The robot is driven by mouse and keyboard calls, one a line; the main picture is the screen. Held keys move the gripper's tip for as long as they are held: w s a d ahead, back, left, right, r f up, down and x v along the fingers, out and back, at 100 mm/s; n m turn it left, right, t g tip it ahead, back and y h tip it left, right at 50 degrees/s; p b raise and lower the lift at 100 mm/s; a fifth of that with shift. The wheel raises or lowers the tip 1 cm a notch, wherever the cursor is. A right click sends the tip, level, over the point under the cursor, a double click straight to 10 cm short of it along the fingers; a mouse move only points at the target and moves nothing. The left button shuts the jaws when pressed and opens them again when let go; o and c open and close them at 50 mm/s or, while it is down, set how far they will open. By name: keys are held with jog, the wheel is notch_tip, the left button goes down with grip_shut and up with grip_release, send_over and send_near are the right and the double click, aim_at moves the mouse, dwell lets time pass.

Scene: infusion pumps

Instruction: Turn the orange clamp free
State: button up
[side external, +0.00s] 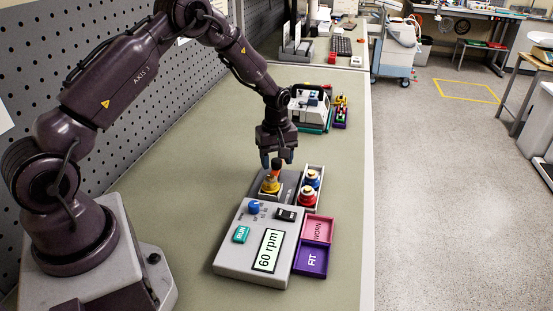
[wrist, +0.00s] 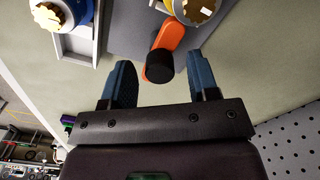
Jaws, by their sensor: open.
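The orange clamp (wrist: 174,36) is a short lever with a black knob (wrist: 160,66) on its end. It lies beside a yellow-topped part (wrist: 198,8) on the grey pump plate. In the side external view the orange clamp (side external: 275,172) shows small under my gripper (side external: 278,160). In the wrist view my gripper (wrist: 162,85) is open, with one blue fingertip on each side of the black knob. I see gaps between the knob and both fingers. The lever's far end is partly hidden by the yellow-topped part.
A grey box (side external: 228,262) with a 60 rpm display stands in front. Beside it are a pink WORN tray (side external: 308,229) and a purple FIT tray (side external: 311,262). A white holder (side external: 321,176) carries blue and red parts with gold tops. The green bench top to the left is clear.

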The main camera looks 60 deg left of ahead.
jog(key=shift+f, duration=0.15)
jog(key=shift+c, duration=0.5)
jog(key=c, duration=0.8)
jog(key=shift+c, duration=0.2)
